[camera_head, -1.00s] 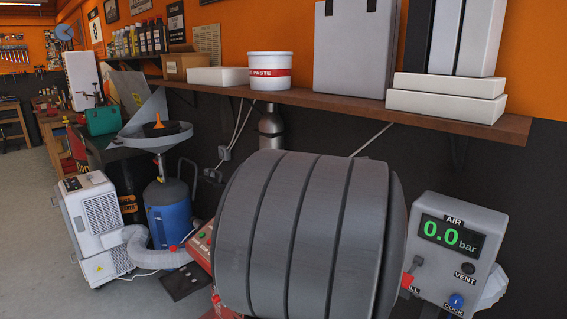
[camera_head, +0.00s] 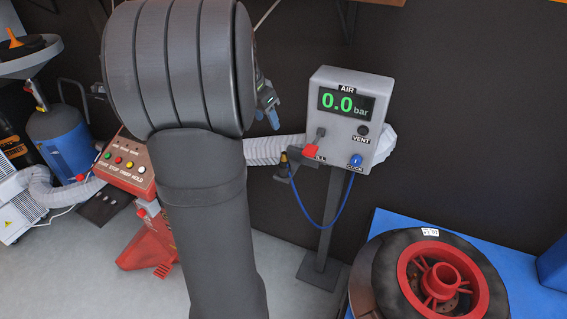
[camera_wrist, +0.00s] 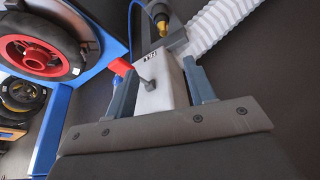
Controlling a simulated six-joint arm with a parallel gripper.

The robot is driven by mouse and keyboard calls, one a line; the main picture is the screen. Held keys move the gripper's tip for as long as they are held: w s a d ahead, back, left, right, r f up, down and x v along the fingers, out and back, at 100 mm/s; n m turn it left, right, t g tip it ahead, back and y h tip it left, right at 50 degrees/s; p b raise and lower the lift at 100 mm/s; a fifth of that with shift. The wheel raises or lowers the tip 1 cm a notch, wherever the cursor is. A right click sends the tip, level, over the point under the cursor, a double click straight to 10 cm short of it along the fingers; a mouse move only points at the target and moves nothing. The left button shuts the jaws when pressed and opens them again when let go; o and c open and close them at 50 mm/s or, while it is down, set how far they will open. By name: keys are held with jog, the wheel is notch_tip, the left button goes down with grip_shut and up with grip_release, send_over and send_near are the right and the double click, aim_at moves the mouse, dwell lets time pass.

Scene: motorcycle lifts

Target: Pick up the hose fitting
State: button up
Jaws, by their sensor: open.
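The hose fitting is small, dark and brass-yellow. It sits in a grey bracket on the left side of the air post in the head view (camera_head: 284,160), with a blue hose (camera_head: 336,215) looping below. In the wrist view the fitting (camera_wrist: 160,18) shows at the top, past the fingertips, beside the grey bracket (camera_wrist: 176,42). My gripper (camera_head: 268,108) is open and empty, up and left of the fitting and apart from it. In the wrist view my gripper's (camera_wrist: 160,68) two fingers frame the light grey air box. My arm hides part of the head view.
The air box (camera_head: 348,135) reads 0.0 bar and has a red-handled lever (camera_head: 312,150) near the fitting. A white ribbed duct (camera_head: 264,150) runs behind the fitting. A red-rimmed wheel (camera_head: 440,280) lies at lower right. A red control box (camera_head: 126,165) stands left. A shelf edge is above.

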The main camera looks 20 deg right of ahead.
aim_at(283, 153)
jog(key=w+d+f+m, duration=0.1)
jog(key=d+f, duration=0.1)
jog(key=f, duration=0.4)
jog(key=w+d+f+m+g, duration=0.1)
jog(key=d+f+m, duration=0.1)
jog(key=f, duration=0.4)
jog(key=w+d+f+m, duration=0.1)
jog(key=d+f, duration=0.1)
jog(key=f, duration=0.4)
jog(key=shift+w+d+f+m+g+h, duration=0.3)
jog(key=shift+w+d+m+h, duration=0.05)
jog(key=shift+d+m+h, duration=0.05)
grip_shut()
